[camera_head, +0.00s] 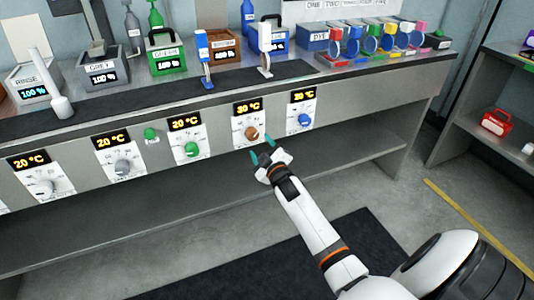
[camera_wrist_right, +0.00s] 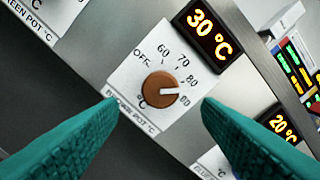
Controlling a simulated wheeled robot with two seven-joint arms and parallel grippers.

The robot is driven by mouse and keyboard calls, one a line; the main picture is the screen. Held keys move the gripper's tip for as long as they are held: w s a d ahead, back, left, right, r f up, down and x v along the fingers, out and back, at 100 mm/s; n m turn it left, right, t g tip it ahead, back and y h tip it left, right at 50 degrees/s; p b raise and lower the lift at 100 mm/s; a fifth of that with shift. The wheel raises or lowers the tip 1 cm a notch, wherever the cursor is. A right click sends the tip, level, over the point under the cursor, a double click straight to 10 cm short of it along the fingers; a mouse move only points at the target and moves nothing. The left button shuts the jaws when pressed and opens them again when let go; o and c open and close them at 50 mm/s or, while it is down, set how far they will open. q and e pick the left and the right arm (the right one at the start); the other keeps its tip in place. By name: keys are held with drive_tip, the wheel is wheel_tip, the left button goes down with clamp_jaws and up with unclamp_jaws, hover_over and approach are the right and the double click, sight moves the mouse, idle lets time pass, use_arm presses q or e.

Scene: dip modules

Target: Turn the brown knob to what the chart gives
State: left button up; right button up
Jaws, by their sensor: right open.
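The brown knob (camera_head: 252,133) is on a white dial plate on the bench front. In the right wrist view the knob (camera_wrist_right: 158,90) has a white mark pointing right, toward the high end of the scale, around 80 or the number just past it. The plate (camera_wrist_right: 125,75) is marked OFF, 60, 70, 80 and one more number, and labelled brown pot. Its display (camera_wrist_right: 208,33) reads 30 °C. My right gripper (camera_head: 263,151) is open in front of the knob, its teal fingers apart on either side below it, not touching it. The chart (camera_head: 345,8) is cut off and unreadable. My left gripper is out of view.
A green knob (camera_head: 191,149) and a blue knob (camera_head: 304,119) flank the brown one, each under a display. The brown pot (camera_head: 226,50) and other labelled pots stand on the bench top. Open floor lies before the bench; a shelf (camera_head: 470,125) stands at right.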

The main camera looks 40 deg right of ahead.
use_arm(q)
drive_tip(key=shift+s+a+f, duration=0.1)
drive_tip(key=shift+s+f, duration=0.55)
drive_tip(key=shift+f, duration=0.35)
use_arm(e)
drive_tip(key=shift+v, duration=2.3)
drive_tip(key=shift+f, duration=0.1)
